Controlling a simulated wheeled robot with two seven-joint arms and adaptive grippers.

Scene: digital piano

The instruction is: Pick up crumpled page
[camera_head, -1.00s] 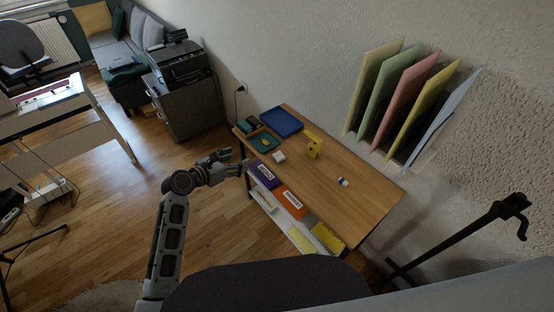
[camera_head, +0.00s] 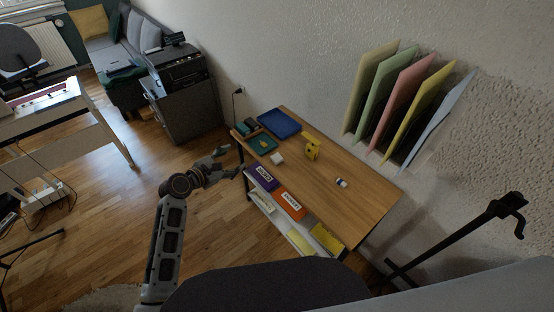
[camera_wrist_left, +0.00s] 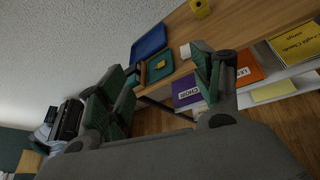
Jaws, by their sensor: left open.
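A small white lump that looks like the crumpled page (camera_head: 277,159) lies on the wooden table (camera_head: 335,199), near its left front edge, beside a green tray (camera_head: 263,143). It also shows in the left wrist view (camera_wrist_left: 186,51), partly behind a finger. My left gripper (camera_head: 231,161) is open and empty, just left of the table's front edge and apart from the page. In the left wrist view its fingers (camera_wrist_left: 160,78) are spread wide. My right gripper is not in view.
A blue tray (camera_head: 280,123), a yellow object (camera_head: 313,149) and a small white-and-dark item (camera_head: 342,183) are on the table. Purple (camera_head: 262,177) and orange (camera_head: 290,204) folders sit along its front, below the top.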

